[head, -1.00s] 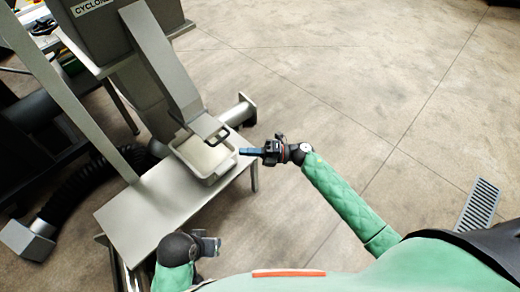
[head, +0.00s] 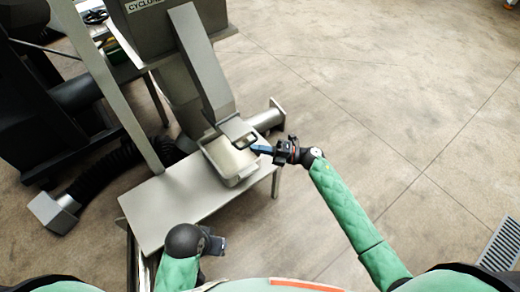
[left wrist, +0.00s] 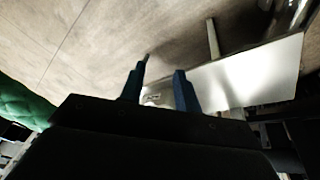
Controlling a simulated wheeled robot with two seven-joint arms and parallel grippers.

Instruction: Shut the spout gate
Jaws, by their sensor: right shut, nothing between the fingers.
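The grey inclined spout (head: 203,70) comes down from the cyclone housing. At its lower mouth is the spout gate (head: 238,132), with a dark loop-shaped handle. A pale tray (head: 232,180) with whitish contents sits below the mouth. My right gripper (head: 254,149) is shut and empty, its blue fingertips at the handle's right side over the tray rim; I cannot tell whether they touch the handle. My left gripper (head: 217,245) is low, near the bench's front edge, away from the gate. In the left wrist view its fingers (left wrist: 163,66) stand apart with nothing between them.
The tray stands on a metal bench (head: 165,212) with a clear left part. A grey upright post (head: 110,90) rises at its left. A horizontal pipe (head: 266,118) sticks out behind the tray. A black hose (head: 110,170) lies at left. The floor at right is open.

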